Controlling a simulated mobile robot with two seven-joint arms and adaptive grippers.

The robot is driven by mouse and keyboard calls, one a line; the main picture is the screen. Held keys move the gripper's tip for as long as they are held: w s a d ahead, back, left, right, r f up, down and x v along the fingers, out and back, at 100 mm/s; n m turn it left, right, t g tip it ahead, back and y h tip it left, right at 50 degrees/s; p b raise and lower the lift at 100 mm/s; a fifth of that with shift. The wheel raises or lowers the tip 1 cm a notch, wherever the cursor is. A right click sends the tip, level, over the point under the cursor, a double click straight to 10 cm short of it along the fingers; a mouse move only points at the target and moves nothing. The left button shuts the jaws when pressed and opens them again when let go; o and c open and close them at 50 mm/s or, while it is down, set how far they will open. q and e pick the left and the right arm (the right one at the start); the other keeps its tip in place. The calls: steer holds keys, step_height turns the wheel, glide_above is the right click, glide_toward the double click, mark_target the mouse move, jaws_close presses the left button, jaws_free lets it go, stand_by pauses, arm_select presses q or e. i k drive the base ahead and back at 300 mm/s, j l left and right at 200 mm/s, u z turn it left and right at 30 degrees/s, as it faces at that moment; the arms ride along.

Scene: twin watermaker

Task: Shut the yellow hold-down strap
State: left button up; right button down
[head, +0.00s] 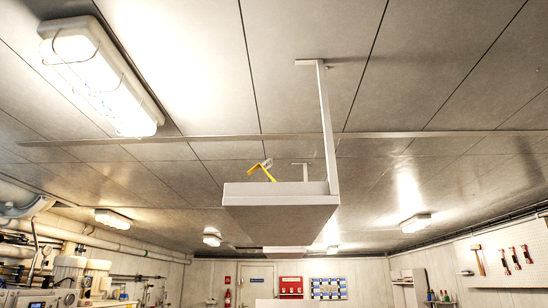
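The yellow strap (267,172) shows in the head view above the near left rim of a white box-like tray that hangs from the ceiling. It stands up at a slant, with a small pale piece (267,163) at its upper end. Its lower end is hidden behind the tray's edge (275,188). Whatever it holds down cannot be seen from below. Neither of my grippers is in view.
A white hanger post (327,125) joins the tray to the ceiling. A caged lamp (98,75) is at the upper left. Tools hang on a pegboard (508,255) at right. Pipes and equipment (65,270) line the left wall. A door (257,283) stands at the back.

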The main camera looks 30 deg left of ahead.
mark_target(251, 171)
steer(key=j+z, duration=0.1)
steer(key=j, duration=0.4)
steer(key=k+j+z, duration=0.1)
steer(key=j, duration=0.4)
steer(key=k+j+z, duration=0.1)
steer(key=j, duration=0.4)
steer(key=k+j, duration=0.1)
steer(key=j, duration=0.35)
steer(key=z, duration=0.05)
